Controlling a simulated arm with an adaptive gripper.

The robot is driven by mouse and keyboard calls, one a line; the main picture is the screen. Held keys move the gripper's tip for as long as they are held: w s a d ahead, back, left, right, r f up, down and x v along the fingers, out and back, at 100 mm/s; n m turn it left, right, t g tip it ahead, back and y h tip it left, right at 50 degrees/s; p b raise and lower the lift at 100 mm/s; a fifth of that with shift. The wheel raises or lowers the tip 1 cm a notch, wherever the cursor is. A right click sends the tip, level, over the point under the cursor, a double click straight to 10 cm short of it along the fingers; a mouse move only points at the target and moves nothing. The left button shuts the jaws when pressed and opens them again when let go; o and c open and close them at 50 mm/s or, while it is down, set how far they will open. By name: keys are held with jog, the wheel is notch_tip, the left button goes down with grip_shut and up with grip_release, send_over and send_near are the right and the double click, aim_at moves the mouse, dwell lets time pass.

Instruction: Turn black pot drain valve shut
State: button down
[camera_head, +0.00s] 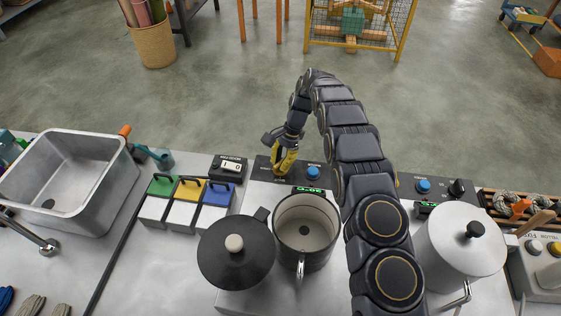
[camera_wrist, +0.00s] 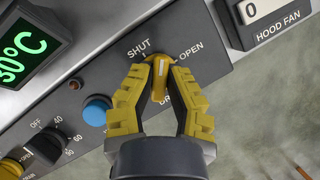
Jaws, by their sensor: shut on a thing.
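The black pot (camera_head: 333,247) stands open in the middle of the bench in the head view, with a metal drain spout at its near side. The drain valve (camera_wrist: 160,78) is a small yellow knob on a dark panel, marked SHUT and OPEN, in the wrist view. My gripper (camera_wrist: 160,86) has its yellow fingers shut on both sides of the knob. The knob's pale line points up the picture, between the SHUT and OPEN words, closer to the SHUT mark. In the head view my gripper (camera_head: 283,160) is at the panel behind the pot and hides the knob.
A blue button (camera_wrist: 97,110) and a black dial (camera_wrist: 47,146) sit left of the valve. The hood fan box (camera_wrist: 268,20) is close on its right. A black lid (camera_head: 232,268) lies beside the pot. A white pot (camera_head: 459,247) stands right of my arm.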

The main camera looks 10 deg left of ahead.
jog(key=n, duration=0.2)
jog(key=n+g+h, duration=0.1)
jog(key=shift+s+a+f+n, duration=0.1)
jog(key=shift+f+n, duration=0.05)
jog(key=shift+n, duration=0.25)
jog(key=shift+n+h, duration=0.9)
jog(key=shift+n, duration=0.9)
jog(key=c, duration=1)
grip_release()
